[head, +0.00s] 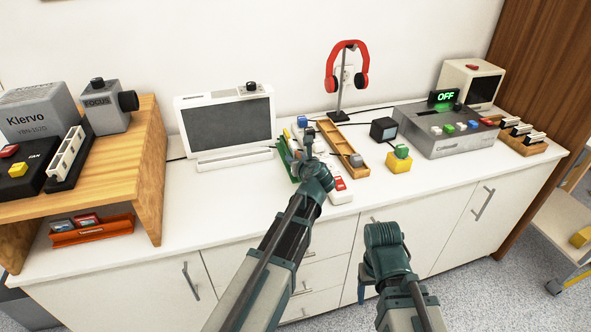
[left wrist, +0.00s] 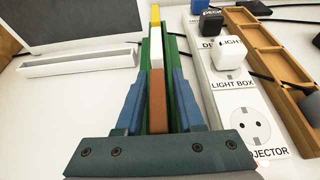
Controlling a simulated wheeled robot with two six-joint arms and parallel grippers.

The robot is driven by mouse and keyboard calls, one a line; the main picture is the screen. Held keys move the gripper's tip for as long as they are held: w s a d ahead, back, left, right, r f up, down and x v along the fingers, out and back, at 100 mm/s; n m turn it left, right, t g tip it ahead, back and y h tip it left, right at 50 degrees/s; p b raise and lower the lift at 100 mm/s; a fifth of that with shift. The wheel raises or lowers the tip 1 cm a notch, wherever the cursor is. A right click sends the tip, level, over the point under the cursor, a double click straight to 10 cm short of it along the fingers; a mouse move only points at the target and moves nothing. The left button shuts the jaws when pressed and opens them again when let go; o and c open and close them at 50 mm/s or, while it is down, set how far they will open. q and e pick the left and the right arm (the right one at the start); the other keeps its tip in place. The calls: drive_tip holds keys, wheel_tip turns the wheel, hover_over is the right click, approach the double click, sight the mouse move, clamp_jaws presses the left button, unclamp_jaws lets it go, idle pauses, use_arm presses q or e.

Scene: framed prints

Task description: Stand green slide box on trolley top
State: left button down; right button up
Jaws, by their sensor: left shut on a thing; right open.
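The green slide box (head: 284,162) is a long narrow box on the white counter, right of the white screen and left of the power strip. In the left wrist view the box (left wrist: 171,62) holds yellow, white and brown pieces in a row. My left gripper (head: 303,152) is shut on it, with blue fingers on both sides (left wrist: 159,105). I cannot tell whether the box is clear of the counter. My right gripper (head: 363,292) is open and empty, pointing down in front of the cabinets. The trolley (head: 553,222) is partly in view at the right edge.
The power strip (left wrist: 235,95) with plugs lies close beside the slide box, then a wooden tray (head: 337,145). The headphone stand (head: 342,95), yellow block (head: 398,165) and grey switch console (head: 450,140) stand further right. A yellow thing (head: 581,237) lies on the trolley's shelf.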

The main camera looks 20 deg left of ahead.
use_arm(q)
drive_tip(key=shift+f+b, duration=1.15)
drive_tip(key=shift+f, duration=0.4)
drive_tip(key=shift+f, duration=0.2)
drive_tip(key=c, duration=0.5)
unclamp_jaws()
drive_tip(key=shift+r, duration=0.1)
